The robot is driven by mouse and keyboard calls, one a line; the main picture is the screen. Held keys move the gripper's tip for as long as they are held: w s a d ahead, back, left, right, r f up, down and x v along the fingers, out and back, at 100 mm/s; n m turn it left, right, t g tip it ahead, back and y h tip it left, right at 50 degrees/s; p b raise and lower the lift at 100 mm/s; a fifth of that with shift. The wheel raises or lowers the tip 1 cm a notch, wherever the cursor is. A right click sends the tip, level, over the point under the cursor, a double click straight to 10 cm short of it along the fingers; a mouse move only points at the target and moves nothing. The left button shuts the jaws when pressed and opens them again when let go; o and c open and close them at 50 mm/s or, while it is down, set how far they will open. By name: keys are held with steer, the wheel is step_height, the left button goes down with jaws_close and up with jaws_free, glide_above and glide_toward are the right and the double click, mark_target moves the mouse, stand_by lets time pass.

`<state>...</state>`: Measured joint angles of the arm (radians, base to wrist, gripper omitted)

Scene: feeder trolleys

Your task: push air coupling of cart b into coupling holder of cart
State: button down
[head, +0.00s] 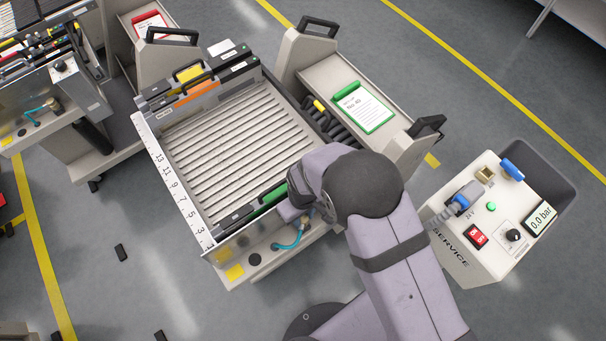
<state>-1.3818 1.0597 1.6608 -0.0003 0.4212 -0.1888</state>
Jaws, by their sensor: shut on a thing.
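The middle cart (238,272) has a slatted deck and a front panel. A teal air hose (290,246) curves up from that panel towards my gripper. My gripper (301,217) is at the cart's front right corner, mostly covered by my own wrist. It is shut on the air coupling at the hose's upper end; the coupling itself is barely visible. The coupling holder cannot be made out behind my arm, so I cannot tell whether the coupling touches it.
A service box (480,235) at right has a grey plug in it and a display reading 0.0 bar. Another cart (55,130) with its own teal hose stands at left. Small black pieces (121,253) lie on the floor.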

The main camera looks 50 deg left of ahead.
steer(key=shift+f+b, duration=0.7)
steer(key=shift+f, duration=0.25)
stand_by(0.4)
steer(key=shift+r, duration=0.2)
steer(key=shift+r+p, duration=0.8)
steer(key=shift+r, duration=0.15)
steer(key=shift+f+b, duration=0.95)
steer(key=shift+f, duration=0.2)
stand_by(1.2)
steer(key=shift+r, duration=0.2)
steer(key=shift+r+p, duration=0.5)
steer(key=shift+p, duration=0.05)
steer(key=shift+r+p, duration=0.4)
steer(key=shift+r, duration=0.2)
steer(key=shift+r+p, duration=0.95)
steer(key=shift+r, duration=0.4)
